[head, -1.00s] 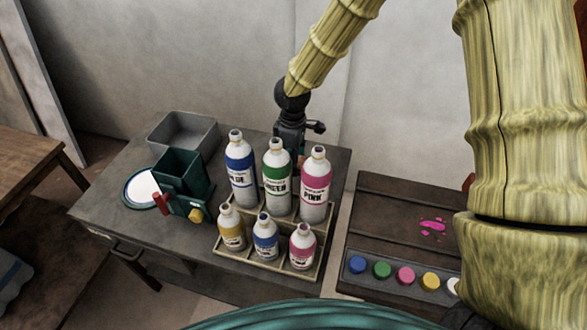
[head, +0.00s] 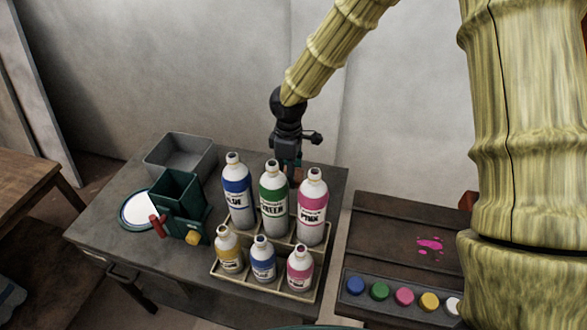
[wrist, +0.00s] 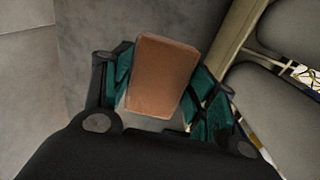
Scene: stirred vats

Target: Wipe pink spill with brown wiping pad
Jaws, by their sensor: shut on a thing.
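The pink spill (head: 430,244) is a splash with small droplets on the dark wooden table at the right of the head view. My gripper (head: 288,168) is behind the bottle rack, pointing down, its fingertips partly hidden by the bottles. In the wrist view the brown wiping pad (wrist: 162,76) sits between the teal fingers of my gripper (wrist: 160,90), which is shut on it. The gripper and pad are well to the left of the spill.
A rack (head: 262,283) with several labelled bottles stands in front of my gripper. A green container (head: 180,200), a grey bin (head: 182,155) and a white round plate (head: 140,210) are to the left. Several coloured buttons (head: 404,297) line the dark table's front.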

